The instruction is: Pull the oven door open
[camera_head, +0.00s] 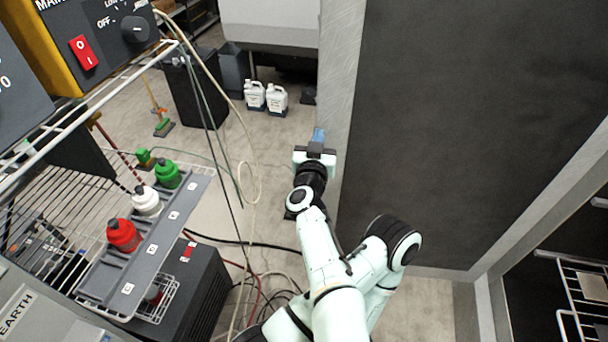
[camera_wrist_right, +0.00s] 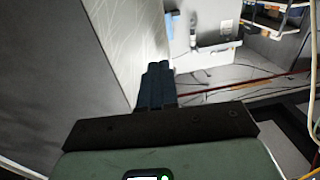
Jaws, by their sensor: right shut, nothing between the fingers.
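The oven door appears to be the large dark panel (camera_head: 460,130) filling the right of the head view, with a brushed pale metal edge along its left side. It appears to stand swung open, with an opening and wire rack to its right. The pale edge also shows in the right wrist view (camera_wrist_right: 132,35). My right gripper (camera_head: 318,135) is beside this edge, on its left. Its blue fingers (camera_wrist_right: 157,85) are shut and empty. I cannot tell whether they touch the door. No handle is visible. My left gripper is out of view.
A wire rack (camera_head: 590,290) shows at the lower right. A grey shelf (camera_head: 150,245) with red, white and green bottles stands at left. Hoses and cables cross the floor. Two white jugs (camera_head: 266,97) stand beyond my gripper. Some floor left of the gripper is clear.

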